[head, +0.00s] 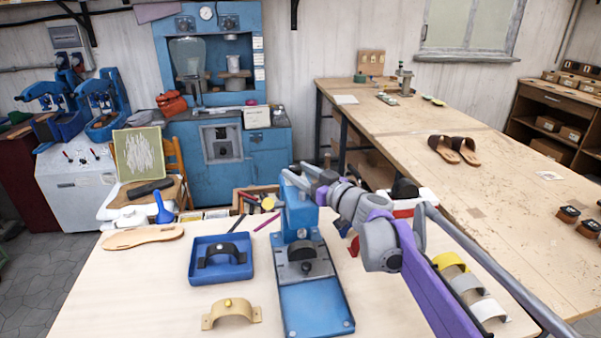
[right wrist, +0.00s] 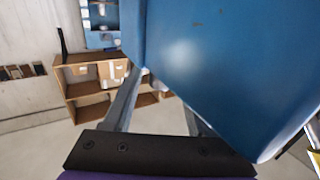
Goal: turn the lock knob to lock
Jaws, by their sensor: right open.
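A blue press (head: 297,215) stands on the front table, with a flat blue base (head: 315,305) toward me. A grey block on this base carries a small dark knob (head: 306,268), which looks like the lock knob; how far it is turned I cannot tell. My right gripper (head: 303,178) is open at the top of the press, high above and behind this knob. In the right wrist view a large blue surface (right wrist: 225,65), apparently the press, hides part of the fingers (right wrist: 150,82). Whether they touch it I cannot tell. My left gripper is not in view.
Left of the press are a blue tray (head: 193,270) with a dark strap piece, a tan strap piece (head: 231,311) and a sole (head: 143,237). Yellow, grey and white strap pieces (head: 466,284) lie at the right, beneath my right arm. A long workbench (head: 505,190) holds sandals.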

